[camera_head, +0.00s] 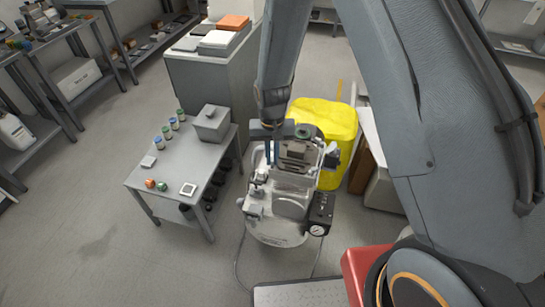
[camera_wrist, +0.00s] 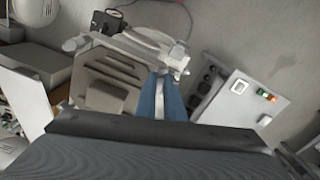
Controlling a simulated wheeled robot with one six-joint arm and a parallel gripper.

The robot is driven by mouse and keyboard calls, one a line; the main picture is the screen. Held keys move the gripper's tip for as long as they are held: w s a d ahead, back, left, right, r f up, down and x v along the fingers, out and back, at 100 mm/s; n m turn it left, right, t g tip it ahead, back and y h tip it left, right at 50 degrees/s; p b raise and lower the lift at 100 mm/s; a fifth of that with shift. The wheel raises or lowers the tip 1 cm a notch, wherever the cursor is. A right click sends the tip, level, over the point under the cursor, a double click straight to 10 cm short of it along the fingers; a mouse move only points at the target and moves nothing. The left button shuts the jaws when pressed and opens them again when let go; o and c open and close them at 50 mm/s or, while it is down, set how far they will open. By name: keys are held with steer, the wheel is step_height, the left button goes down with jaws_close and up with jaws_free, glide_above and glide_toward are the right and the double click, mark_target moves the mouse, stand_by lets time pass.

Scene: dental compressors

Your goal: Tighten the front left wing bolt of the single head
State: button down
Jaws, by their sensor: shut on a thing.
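The dental compressor (camera_head: 290,205) stands on the floor, with its single ribbed head (camera_head: 298,151) on top. The head also shows in the wrist view (camera_wrist: 108,78). My gripper (camera_head: 271,160) points down at the left side of the head. In the wrist view its blue fingers (camera_wrist: 165,74) are close together beside the head's edge. They are shut on what appears to be the front left wing bolt, which the fingers hide almost fully. I cannot make out its wings or how far it is seated.
A low grey table (camera_head: 170,190) with small jars and a grey box stands left of the compressor. A yellow bin (camera_head: 330,118) stands close behind it. A black box with a gauge (camera_head: 319,215) sticks out at the compressor's right. Floor at the left is clear.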

mark_target(272, 161)
steer(key=m, duration=0.6)
steer(key=shift+m, duration=0.3)
steer(key=m, duration=0.5)
steer(key=shift+m, duration=0.3)
steer(key=c, duration=1.9)
jaws_free()
steer(key=shift+o, duration=0.2)
steer(key=shift+r, duration=0.15)
steer(key=shift+r+b, duration=0.85)
steer(key=shift+r, duration=2.95)
